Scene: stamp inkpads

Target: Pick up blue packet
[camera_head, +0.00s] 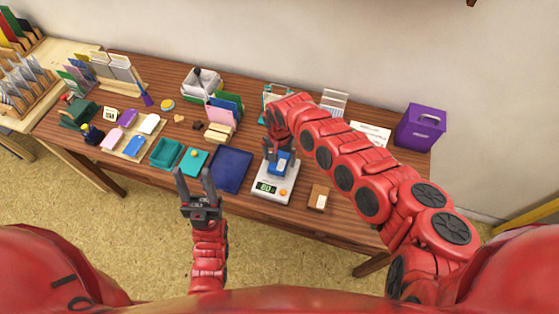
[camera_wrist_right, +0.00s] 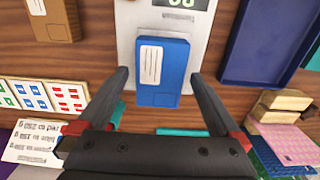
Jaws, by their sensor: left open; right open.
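The blue packet (camera_head: 284,162) lies on the white scale (camera_head: 274,187), whose green display faces the front of the table. In the right wrist view the blue packet (camera_wrist_right: 162,72) shows a white label with lines and rests on the scale plate (camera_wrist_right: 126,22). My right gripper (camera_head: 276,148) is open over the scale, at the packet. In the wrist view its two fingers (camera_wrist_right: 160,80) stand apart on either side of the packet's lower part, with gaps to both sides. My left gripper (camera_head: 197,177) is open and empty in front of the table's front edge.
A brown packet (camera_head: 318,197) lies right of the scale. A dark blue tray (camera_head: 231,171) is left of it, with teal trays (camera_head: 166,153) further left. A purple box (camera_head: 420,127) stands at the back right. Card holders and organizers line the table's back.

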